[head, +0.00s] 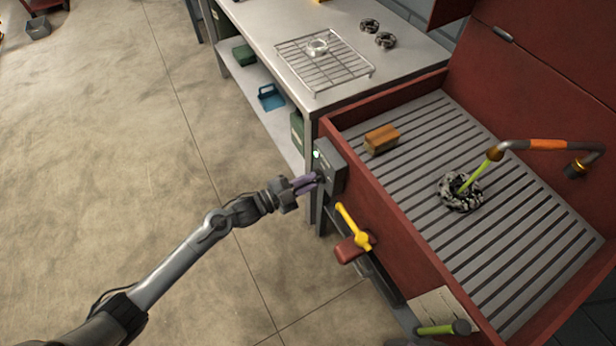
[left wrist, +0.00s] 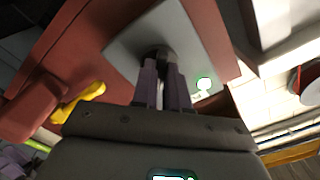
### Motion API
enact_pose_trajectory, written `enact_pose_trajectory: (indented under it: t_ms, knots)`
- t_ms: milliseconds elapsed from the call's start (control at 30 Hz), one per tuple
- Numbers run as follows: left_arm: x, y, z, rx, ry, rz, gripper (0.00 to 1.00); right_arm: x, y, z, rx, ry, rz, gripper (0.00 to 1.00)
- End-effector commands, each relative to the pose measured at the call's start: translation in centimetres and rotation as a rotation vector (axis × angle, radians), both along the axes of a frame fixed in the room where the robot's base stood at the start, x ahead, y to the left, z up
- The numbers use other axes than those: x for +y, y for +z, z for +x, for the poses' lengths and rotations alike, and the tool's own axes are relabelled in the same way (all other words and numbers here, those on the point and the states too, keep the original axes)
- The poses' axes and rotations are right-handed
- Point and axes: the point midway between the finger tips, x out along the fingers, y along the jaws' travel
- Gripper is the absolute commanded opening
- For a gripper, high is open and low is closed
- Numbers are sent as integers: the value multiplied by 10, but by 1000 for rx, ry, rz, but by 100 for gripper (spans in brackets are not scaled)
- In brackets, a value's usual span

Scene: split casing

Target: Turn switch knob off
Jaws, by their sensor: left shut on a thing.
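The switch box (head: 331,166) is a grey box on the left outer side of the red wash basin, with a small lit greenish-white lamp on it. My left gripper (head: 313,180) reaches in from the left and is at the front of the box. In the left wrist view its two purple-grey fingers (left wrist: 162,72) are shut on the dark round switch knob (left wrist: 158,53), which they partly hide. The switch box plate (left wrist: 200,38) fills the upper middle of that view, with its lamp (left wrist: 203,84) lit at right. The knob's exact angle cannot be told. My right gripper is not in view.
A yellow valve handle (head: 355,228) sticks out just right of and below the switch box. The red basin (head: 400,243) holds a slatted grate, a brown brush (head: 381,139) and a dark ring-shaped part (head: 460,191). A metal table (head: 270,35) stands behind.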

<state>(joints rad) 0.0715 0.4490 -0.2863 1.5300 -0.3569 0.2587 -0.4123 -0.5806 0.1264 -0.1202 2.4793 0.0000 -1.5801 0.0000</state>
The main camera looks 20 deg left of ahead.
Motion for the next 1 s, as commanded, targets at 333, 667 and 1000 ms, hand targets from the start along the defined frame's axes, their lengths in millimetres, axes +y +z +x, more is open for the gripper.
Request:
enact_pose_trajectory:
  t_ms: [333,667,1000]
  knots:
    - [0,4,0,206,1,-259,0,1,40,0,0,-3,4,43]
    - [0,2,0,378,1,-477,0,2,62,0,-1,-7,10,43]
    - [-1,0,0,481,0,-607,0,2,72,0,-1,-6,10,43]
